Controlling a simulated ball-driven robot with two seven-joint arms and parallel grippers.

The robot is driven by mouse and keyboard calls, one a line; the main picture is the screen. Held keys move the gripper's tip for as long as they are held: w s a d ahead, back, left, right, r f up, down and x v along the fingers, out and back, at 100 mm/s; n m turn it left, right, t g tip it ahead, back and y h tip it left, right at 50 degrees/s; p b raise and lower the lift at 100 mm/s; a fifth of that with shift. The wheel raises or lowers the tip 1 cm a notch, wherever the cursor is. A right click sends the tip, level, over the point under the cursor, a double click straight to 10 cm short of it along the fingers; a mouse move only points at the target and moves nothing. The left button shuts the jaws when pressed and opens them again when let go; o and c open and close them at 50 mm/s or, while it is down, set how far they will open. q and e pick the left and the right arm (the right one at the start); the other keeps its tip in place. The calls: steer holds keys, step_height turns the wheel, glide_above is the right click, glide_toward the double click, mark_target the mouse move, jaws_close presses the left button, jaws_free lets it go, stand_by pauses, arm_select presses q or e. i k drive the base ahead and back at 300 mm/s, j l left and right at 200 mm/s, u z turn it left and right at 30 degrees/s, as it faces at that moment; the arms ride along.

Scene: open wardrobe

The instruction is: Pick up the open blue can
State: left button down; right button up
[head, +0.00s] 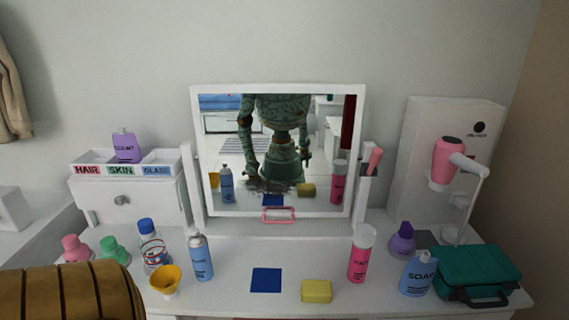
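The blue can (201,259) stands upright on the white dressing table, left of the middle, just in front of the mirror's left side. It is slim, with dark lettering and a pale, narrow top with no large cap on it. A yellow cup or funnel (165,280) stands close to its left, and a bottle with a blue cap (153,247) is behind that. The can's front is unobstructed. Neither of my grippers shows directly in the head view. The mirror shows a small reflection of my body and arms, too small to read the grippers.
A blue square (266,280) lies right of the can, then a yellow sponge (316,291) and a pink can with a white cap (361,253). The mirror (279,88) stands behind. Pink (76,249) and green (114,251) bottles are left; a teal case (474,268) is right.

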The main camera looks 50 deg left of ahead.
mark_target(198, 247)
steer(key=u, duration=2.2)
